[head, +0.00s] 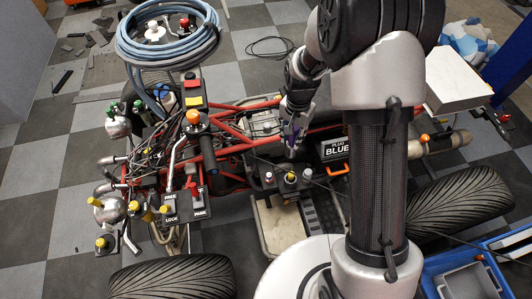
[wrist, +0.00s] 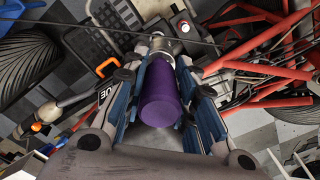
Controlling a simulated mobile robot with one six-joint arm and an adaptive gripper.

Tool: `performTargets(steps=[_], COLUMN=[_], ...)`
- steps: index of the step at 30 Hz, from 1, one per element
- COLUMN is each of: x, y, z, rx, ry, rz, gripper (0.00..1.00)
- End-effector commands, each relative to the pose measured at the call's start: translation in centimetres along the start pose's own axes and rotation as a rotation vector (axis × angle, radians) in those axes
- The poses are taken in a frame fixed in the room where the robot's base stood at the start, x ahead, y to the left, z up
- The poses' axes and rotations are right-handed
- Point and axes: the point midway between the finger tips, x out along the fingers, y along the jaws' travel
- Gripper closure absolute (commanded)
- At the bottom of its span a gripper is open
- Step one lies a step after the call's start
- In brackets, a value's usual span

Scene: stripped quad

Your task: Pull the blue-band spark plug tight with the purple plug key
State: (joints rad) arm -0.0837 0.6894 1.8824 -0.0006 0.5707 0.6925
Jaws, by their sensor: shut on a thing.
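My gripper (wrist: 160,100) is shut on the purple plug key (wrist: 160,95), a thick purple cylinder between its two blue-grey fingers. In the head view my gripper (head: 293,138) is over the middle of the red-framed quad, with a bit of purple showing between the fingers. The far end of the key points at a grey metal part (wrist: 157,45) in the wrist view; I cannot tell whether it touches or sits on it. A black sign (head: 337,149) reading "PLUG BLUE" stands just right of the gripper. The blue-band spark plug cannot be made out.
A dark block with several small coloured caps (head: 290,178) lies in front of the gripper. Red frame tubes (head: 230,135) and cables crowd the left. An orange handle (head: 338,171) is below the sign. Big tyres (head: 173,277) stand at the front, with a blue tray (head: 470,280) at right.

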Motion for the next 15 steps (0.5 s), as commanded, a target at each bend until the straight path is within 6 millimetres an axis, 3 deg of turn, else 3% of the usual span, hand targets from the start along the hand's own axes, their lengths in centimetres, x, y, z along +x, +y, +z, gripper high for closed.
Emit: performTargets(steps=[1, 9, 15], x=[1.6, 9.1, 13.6], y=[-0.9, -5.0, -7.0], z=[-0.1, -0.1, 0.3], rx=[0.074, 0.534, 0.806], ry=[-0.002, -0.002, 0.0], rz=[0.002, 0.003, 0.002], gripper=[1.0, 1.0, 1.0])
